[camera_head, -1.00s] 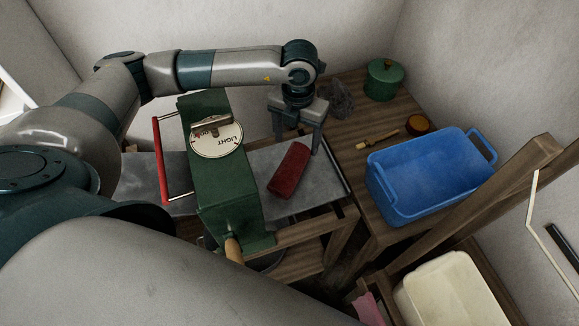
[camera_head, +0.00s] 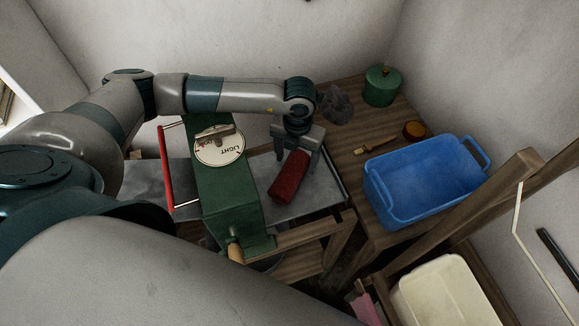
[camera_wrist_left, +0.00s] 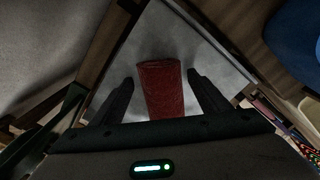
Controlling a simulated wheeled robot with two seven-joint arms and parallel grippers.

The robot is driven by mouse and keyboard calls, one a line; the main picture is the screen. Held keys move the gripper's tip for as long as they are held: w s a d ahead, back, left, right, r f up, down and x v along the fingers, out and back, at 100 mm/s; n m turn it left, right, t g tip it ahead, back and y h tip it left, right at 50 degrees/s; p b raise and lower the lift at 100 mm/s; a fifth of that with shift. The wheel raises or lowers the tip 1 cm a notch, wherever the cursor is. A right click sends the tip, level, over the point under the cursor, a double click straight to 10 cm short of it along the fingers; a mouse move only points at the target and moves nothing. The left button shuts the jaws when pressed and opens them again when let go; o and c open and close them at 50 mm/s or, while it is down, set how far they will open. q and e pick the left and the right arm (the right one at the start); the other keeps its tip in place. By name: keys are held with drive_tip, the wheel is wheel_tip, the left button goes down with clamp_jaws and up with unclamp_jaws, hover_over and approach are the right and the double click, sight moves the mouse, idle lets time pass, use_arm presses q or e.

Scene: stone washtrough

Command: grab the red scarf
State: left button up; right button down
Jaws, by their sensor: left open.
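The red scarf (camera_head: 287,181) is a folded or rolled bundle lying on the grey metal tray (camera_head: 318,190), to the right of the green mangle (camera_head: 228,195). My left gripper (camera_head: 295,160) is open at the scarf's far end, its fingers pointing down. In the left wrist view, the scarf (camera_wrist_left: 162,88) lies between the two spread fingers of my left gripper (camera_wrist_left: 160,82), with a gap on each side. The gripper hides part of the scarf's far end in the head view. My right gripper is not in view.
A blue tub (camera_head: 420,185) stands on the wooden table (camera_head: 345,165) at the right. A brush (camera_head: 372,147), an amber dish (camera_head: 414,130), a green lidded pot (camera_head: 381,87) and a grey crumpled lump (camera_head: 334,105) lie behind it. A cream basin (camera_head: 447,292) is at lower right.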

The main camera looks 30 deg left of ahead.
use_arm(q)
drive_tip(key=c, duration=1.3)
drive_tip(key=shift+r, duration=0.15)
